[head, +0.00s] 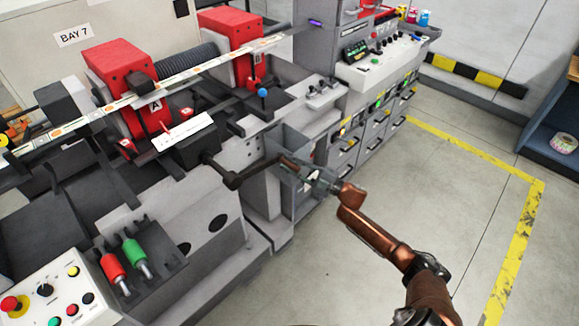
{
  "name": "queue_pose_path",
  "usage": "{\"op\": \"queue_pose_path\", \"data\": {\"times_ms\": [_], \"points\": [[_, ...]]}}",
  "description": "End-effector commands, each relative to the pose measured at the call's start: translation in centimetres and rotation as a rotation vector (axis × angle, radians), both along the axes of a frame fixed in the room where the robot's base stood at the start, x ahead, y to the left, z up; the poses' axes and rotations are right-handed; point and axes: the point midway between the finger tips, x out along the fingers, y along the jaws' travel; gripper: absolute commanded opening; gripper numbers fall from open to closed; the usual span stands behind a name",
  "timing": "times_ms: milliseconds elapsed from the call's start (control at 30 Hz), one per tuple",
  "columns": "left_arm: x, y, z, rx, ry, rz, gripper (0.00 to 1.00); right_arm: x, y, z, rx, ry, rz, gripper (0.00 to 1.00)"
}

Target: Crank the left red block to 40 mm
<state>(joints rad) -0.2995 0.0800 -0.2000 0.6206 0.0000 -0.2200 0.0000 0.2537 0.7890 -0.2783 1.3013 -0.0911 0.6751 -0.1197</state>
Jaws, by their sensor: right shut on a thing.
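The left red block (118,64), marked A, stands on the machine bed behind the label web. A dark crank (222,172) sticks out of a black housing in front of it, and its handle (252,173) points right. My right gripper (286,163) is shut on the outer end of this handle, with its arm reaching in from the lower right. The fingers partly hide the handle's end. A white scale plate (184,132) with a red pointer lies beside the left block; its marks are too small to read. My left gripper is out of view.
A second red block (231,33) stands farther right, with a blue-knobbed lever (262,92) near it. The label web (180,76) crosses both blocks. Grey cabinets (358,150) stand close behind my right gripper. A button panel (56,290) is lower left. The floor to the right is clear.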

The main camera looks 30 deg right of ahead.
Motion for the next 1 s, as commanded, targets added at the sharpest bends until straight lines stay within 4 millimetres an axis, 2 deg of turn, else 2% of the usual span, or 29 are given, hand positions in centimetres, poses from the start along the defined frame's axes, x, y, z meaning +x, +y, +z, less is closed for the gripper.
{"op": "queue_pose_path", "data": {"times_ms": [33,267,300,533,833,1000], "points": [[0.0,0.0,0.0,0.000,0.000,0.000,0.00,0.1,-0.3,0.5,0.002,-0.007,-0.005,0.00],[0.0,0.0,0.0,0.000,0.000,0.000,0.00,0.1,-0.3,0.5,0.003,-0.006,-0.004,0.00],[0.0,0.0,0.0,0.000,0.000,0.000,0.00,0.1,-0.3,0.5,0.003,-0.006,-0.004,0.21],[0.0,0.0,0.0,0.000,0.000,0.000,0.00,0.1,-0.1,0.3,0.002,-0.004,-0.003,0.37],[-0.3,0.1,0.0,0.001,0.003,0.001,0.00,0.0,-0.1,0.1,0.001,-0.001,-0.001,0.37],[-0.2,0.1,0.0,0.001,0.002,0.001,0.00,-1.5,-1.2,-0.4,0.002,0.001,-0.003,0.37]]}}
